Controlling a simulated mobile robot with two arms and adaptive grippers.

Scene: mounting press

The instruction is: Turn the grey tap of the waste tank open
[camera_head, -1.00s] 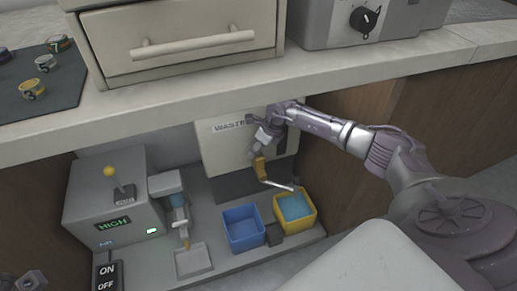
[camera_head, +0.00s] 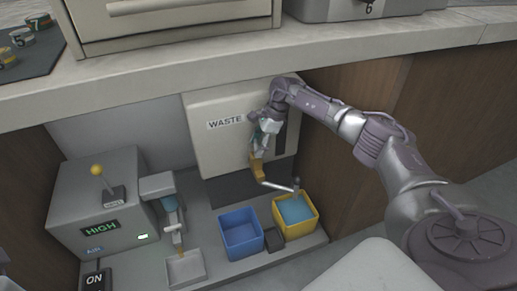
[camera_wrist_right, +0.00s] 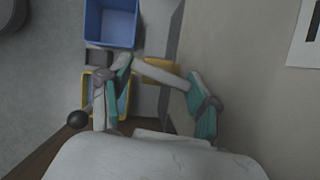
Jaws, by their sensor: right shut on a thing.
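The white waste tank (camera_head: 200,150), labelled WASTE, stands on the low shelf under the counter. A yellow-orange fitting (camera_head: 257,170) and a thin grey pipe (camera_head: 275,186) reach from it to above the yellow bin (camera_head: 280,229). My right gripper (camera_head: 262,148) is at the tank front, just above the fitting. In the right wrist view its teal-padded fingers (camera_wrist_right: 163,92) are shut on a pale grey bar, which I take as the grey tap (camera_wrist_right: 158,72), in front of the yellow-orange fitting (camera_wrist_right: 160,68). The fingers hide part of the tap.
A blue bin (camera_head: 240,232) stands left of the yellow bin, which holds something blue. A grey machine (camera_head: 95,205) with a yellow-knobbed lever and a HIGH display is at left. The counter edge (camera_head: 200,80) overhangs the tank. A dark-ball-ended rod (camera_wrist_right: 79,119) shows beside the gripper.

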